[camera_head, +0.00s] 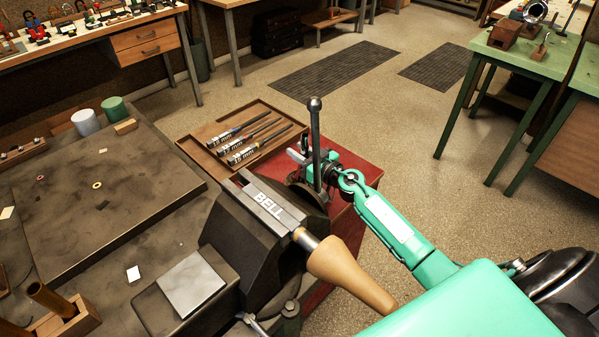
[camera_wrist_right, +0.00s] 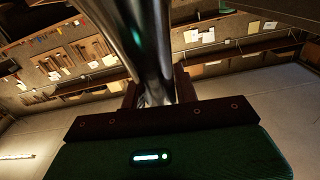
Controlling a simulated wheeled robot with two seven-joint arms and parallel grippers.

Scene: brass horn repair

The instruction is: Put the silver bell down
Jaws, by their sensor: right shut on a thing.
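The silver bell (camera_wrist_right: 148,55) shows in the right wrist view as a shiny, mirror-like tube running from the top edge down between the jaws. Its far end is outside that view. My right gripper (camera_wrist_right: 156,92) is shut on this tube, with a dark jaw on each side. In the head view my teal right arm (camera_head: 470,305) fills the lower right. A dark glossy curved shape (camera_head: 568,285) shows beside it; I cannot tell whether it is part of the bell. My left gripper is not in view.
A vise (camera_head: 225,235) marked BELL stands at the bench edge with a wooden cone (camera_head: 345,270) projecting from it. An upright ball-ended rod (camera_head: 315,135) rises beside it. A wooden tray (camera_head: 187,148) holds several tools. A green table (camera_head: 555,68) stands far right, and the floor between is open.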

